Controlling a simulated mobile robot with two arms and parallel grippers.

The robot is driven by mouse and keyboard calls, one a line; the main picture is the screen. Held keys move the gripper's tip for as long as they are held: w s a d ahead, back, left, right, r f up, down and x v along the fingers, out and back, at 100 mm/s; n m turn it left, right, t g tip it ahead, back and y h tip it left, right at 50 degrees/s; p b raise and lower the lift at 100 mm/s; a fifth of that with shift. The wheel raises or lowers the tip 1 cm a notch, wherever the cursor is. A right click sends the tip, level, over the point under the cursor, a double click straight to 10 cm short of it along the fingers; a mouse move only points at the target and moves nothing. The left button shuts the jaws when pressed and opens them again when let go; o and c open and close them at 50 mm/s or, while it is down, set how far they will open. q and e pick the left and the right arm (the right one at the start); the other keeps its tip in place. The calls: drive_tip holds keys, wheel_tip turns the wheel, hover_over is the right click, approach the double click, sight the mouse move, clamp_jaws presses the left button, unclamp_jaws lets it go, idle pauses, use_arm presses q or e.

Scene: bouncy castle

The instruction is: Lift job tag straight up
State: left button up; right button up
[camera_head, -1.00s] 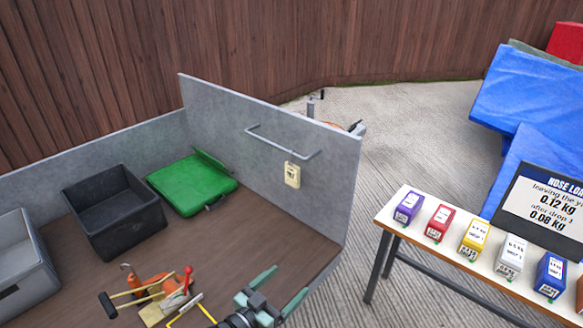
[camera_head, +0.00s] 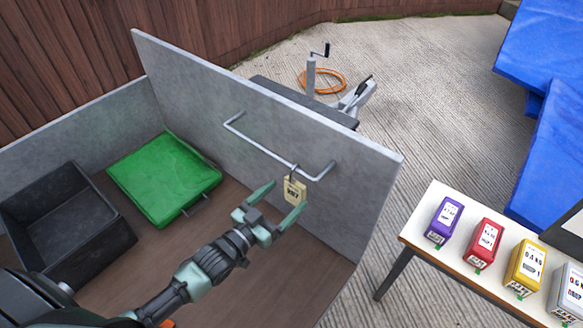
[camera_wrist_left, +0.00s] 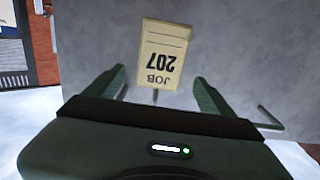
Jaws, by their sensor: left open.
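The job tag (camera_head: 294,191) is a small cream tag marked 207. It hangs by a hook from a grey metal rail (camera_head: 262,149) on the inner face of the grey panel. My left gripper (camera_head: 283,196) is open, with its fingers pointing at the tag and one fingertip to each side of it in the head view. In the left wrist view the tag (camera_wrist_left: 163,53) appears upside down, beyond and between the open fingertips (camera_wrist_left: 160,85). I cannot tell whether a finger touches it. My right gripper is not in view.
The grey panel (camera_head: 200,85) stands close behind the tag. A green case (camera_head: 165,175) and a black bin (camera_head: 65,220) sit on the brown bed at left. A white table (camera_head: 440,200) with several coloured weights stands at right.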

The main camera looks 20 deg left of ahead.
sight(294, 189)
use_arm(q)
drive_tip(key=x, duration=0.3)
drive_tip(key=shift+d+r+p, duration=0.25)
drive_tip(key=shift+r+p, duration=0.05)
drive_tip(key=x, duration=0.2)
drive_tip(key=shift+w+f, duration=0.15)
drive_tip(key=shift+w, duration=0.25)
drive_tip(key=shift+w+d+f, duration=0.15)
drive_tip(key=shift+w+d, duration=0.1)
drive_tip(key=shift+w, duration=0.45)
drive_tip(key=shift+c, duration=1)
drive_tip(key=c, duration=1.2)
drive_tip(key=shift+c, duration=0.2)
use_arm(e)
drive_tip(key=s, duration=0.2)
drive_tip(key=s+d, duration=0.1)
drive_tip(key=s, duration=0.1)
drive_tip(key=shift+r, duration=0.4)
